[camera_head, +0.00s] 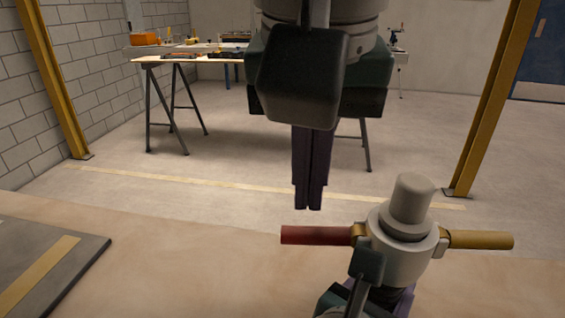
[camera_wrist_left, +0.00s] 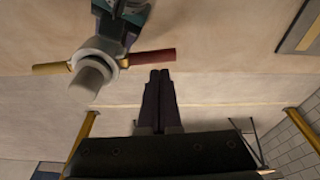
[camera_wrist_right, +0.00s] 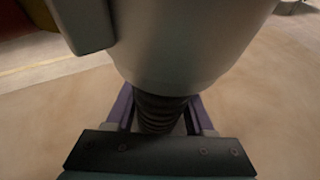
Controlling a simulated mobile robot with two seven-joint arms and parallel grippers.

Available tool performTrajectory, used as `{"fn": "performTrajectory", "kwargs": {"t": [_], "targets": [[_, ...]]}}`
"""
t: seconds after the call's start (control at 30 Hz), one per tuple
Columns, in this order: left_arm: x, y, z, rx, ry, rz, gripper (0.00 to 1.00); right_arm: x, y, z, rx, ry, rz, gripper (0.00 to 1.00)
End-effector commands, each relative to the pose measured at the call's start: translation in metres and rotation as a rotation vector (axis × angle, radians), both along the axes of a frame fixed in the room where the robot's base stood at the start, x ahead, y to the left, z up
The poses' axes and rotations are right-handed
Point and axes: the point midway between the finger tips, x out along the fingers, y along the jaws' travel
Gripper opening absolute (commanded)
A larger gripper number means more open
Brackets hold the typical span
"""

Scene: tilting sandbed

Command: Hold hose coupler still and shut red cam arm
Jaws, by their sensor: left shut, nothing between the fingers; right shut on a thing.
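The grey hose coupler (camera_head: 400,254) stands upright at the lower right of the head view, a round plug on top. Its red cam arm (camera_head: 315,235) sticks straight out to the left, and its yellow cam arm (camera_head: 480,240) to the right. My left gripper (camera_head: 308,208) is shut and empty, pointing down above the red arm. In the left wrist view its fingertips are close to the red arm (camera_wrist_left: 150,57); contact cannot be told. My right gripper (camera_wrist_right: 160,106) is shut on the dark ribbed part under the coupler's body. The body hides part of that grip.
The sand-coloured surface (camera_head: 200,260) around the coupler is mostly clear. A dark panel with a yellow stripe (camera_head: 60,255) lies at the lower left. A trestle table (camera_head: 190,57) with tools and yellow posts (camera_head: 490,100) stand farther back.

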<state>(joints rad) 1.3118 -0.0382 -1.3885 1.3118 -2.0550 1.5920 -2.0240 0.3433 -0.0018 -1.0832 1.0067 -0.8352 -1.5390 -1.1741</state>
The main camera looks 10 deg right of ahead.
Motion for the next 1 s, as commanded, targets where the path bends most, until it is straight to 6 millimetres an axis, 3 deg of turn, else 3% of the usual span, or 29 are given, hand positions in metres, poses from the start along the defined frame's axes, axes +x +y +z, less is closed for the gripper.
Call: {"fn": "performTrajectory", "kwargs": {"t": [0.2,1.0], "targets": [[-0.003,0.001,-0.016,0.001,0.0,0.001,0.0,0.0,0.0,0.0,0.0,0.0,0.0,0.0],[-0.002,0.005,-0.023,-0.091,0.018,0.001,0.0,0.0,0.0,0.0,0.0,0.0,0.0,0.0]]}}
